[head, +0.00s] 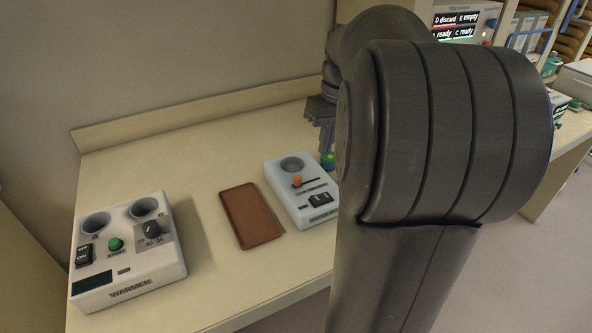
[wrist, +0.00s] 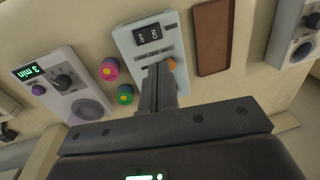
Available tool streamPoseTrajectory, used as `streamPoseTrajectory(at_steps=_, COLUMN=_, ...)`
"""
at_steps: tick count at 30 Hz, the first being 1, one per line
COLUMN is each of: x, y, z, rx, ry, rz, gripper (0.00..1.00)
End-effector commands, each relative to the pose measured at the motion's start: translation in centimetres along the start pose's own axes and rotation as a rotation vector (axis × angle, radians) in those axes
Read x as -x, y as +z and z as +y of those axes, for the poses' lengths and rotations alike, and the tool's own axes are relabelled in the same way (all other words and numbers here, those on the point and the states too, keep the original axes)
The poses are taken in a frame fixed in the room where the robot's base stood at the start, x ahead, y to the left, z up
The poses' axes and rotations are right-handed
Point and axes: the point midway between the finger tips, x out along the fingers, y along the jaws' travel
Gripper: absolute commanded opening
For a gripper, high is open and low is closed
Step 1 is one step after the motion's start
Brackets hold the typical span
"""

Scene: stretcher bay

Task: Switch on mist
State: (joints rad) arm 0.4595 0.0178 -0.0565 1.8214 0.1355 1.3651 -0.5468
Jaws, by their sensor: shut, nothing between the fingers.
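A pale box (head: 275,178) with a round well, an orange slider knob (head: 297,180) and a black rocker switch (head: 320,199) stands on the counter; its label is too small to read. The box also shows in the wrist view (wrist: 129,44), with the rocker switch (wrist: 148,34) marked OFF and ON and the orange knob (wrist: 171,64) partly behind the fingers. Which side of the rocker is pressed I cannot tell. My gripper (wrist: 160,68) is shut and empty, its fingertips over the slider area, beside the orange knob. In the head view my arm hides part of the scene.
A brown tray (head: 252,216) lies beside the box, and the warmer (head: 130,275) stands further left. In the wrist view a timer unit (wrist: 62,85) reads 3 min, with pink (wrist: 109,70) and green (wrist: 125,95) round pieces between it and the box.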

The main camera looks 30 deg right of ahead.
Motion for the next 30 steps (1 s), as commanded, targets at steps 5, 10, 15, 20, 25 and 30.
streamPoseTrajectory(at_steps=5, x=-0.1, y=-0.3, z=1.0, rx=-0.001, ry=-0.013, rz=-0.011, gripper=0.00)
streamPoseTrajectory(at_steps=10, x=-0.1, y=-0.4, z=1.0, rx=0.000, ry=-0.013, rz=-0.012, gripper=0.00)
streamPoseTrajectory(at_steps=15, x=-0.1, y=-0.3, z=1.0, rx=0.000, ry=-0.013, rz=-0.012, gripper=0.00)
streamPoseTrajectory(at_steps=20, x=-1.3, y=-0.3, z=1.0, rx=-0.001, ry=-0.015, rz=-0.015, gripper=0.00)
streamPoseTrajectory(at_steps=25, x=-4.4, y=-0.2, z=0.9, rx=0.000, ry=-0.016, rz=-0.017, gripper=0.00)
streamPoseTrajectory(at_steps=30, x=-8.1, y=-0.2, z=0.9, rx=0.000, ry=-0.015, rz=-0.016, gripper=0.00)
